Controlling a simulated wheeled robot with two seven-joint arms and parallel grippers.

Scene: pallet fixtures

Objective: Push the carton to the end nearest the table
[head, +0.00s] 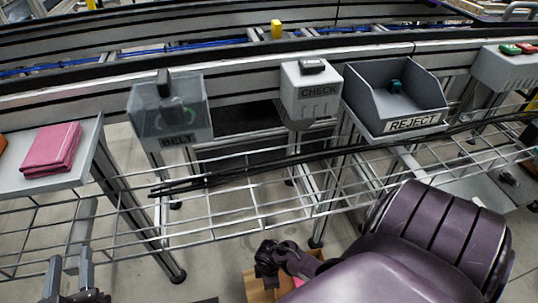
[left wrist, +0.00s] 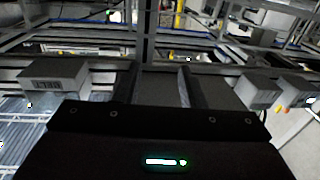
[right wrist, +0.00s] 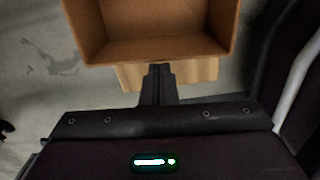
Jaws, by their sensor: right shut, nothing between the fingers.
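The brown carton (head: 258,288) is low at the bottom middle of the head view, mostly hidden behind my right arm. In the right wrist view the open carton (right wrist: 150,52) fills the top, its inside facing the camera. My right gripper (right wrist: 157,68) is shut and empty, its tips at the carton's near side; I cannot tell whether they touch. In the head view that gripper (head: 268,258) is a dark shape over the carton. My left gripper (head: 69,272) is open and empty at the lower left, below the table (head: 88,170). It also shows open in the left wrist view (left wrist: 163,72).
A pink folded cloth (head: 52,150) lies on the table. A wire rack (head: 235,205) with black cables crosses the middle. Behind it are the BELT box (head: 165,110), CHECK box (head: 310,90) and grey REJECT bin (head: 400,125). Bare floor lies beneath the rack.

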